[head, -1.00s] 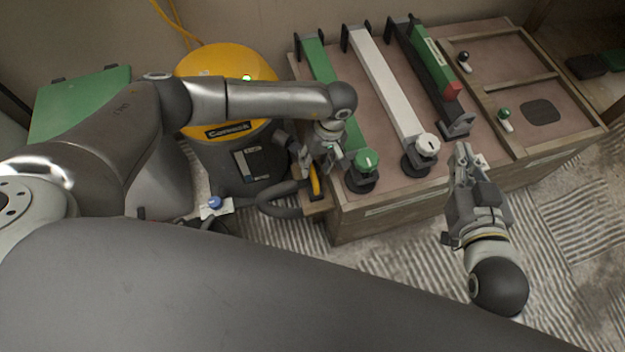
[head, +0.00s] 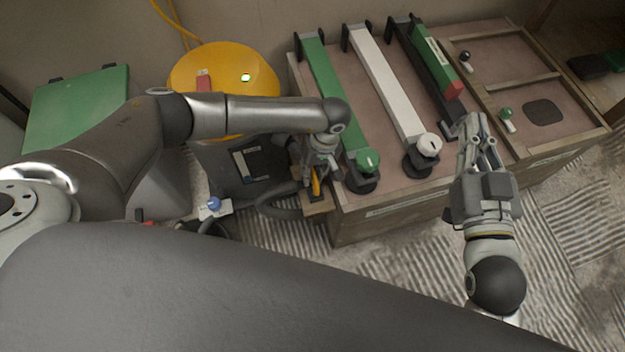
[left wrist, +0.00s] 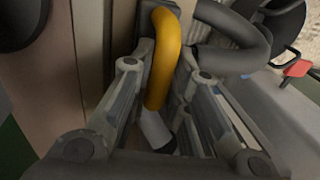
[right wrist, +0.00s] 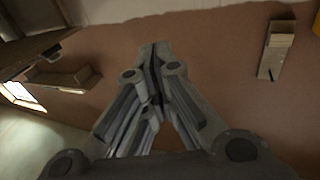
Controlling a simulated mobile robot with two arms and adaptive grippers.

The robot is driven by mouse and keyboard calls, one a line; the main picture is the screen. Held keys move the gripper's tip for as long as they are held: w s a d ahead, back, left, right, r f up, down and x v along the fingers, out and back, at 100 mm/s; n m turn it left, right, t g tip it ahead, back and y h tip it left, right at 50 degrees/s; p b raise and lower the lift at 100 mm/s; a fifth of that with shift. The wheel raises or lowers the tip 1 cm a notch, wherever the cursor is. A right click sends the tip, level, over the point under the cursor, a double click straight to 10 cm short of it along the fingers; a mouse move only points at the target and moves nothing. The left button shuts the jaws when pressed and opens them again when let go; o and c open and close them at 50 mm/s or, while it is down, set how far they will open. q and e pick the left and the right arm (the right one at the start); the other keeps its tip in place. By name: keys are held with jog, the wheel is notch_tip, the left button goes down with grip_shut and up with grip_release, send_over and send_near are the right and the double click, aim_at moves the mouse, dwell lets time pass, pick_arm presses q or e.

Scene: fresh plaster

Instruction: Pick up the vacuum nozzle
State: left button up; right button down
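The vacuum nozzle is a bent yellow tube (head: 316,184) on a dark hose, at a small wooden bracket on the workbench's near left corner. The left wrist view shows its yellow bend (left wrist: 164,60) and a grey lower end between the fingers. My left gripper (head: 313,182) reaches down over it. Its fingers (left wrist: 167,62) stand close on both sides of the yellow tube and look closed on it; the exact contact is partly hidden. My right gripper (head: 473,122) is over the bench's front edge, with its fingertips (right wrist: 155,48) together and nothing between them.
The yellow-topped vacuum (head: 225,72) stands behind my left arm. The bench carries a green bar (head: 325,85), a white bar (head: 385,90) and a dark bar with a green-and-red block (head: 436,62). A blue knob (head: 213,204) is left of the hose. Ribbed floor lies in front.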

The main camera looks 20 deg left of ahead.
pick_arm(q)
grip_shut()
jog(key=shift+r, duration=0.15)
pick_arm(e)
jog(key=shift+f, duration=0.1)
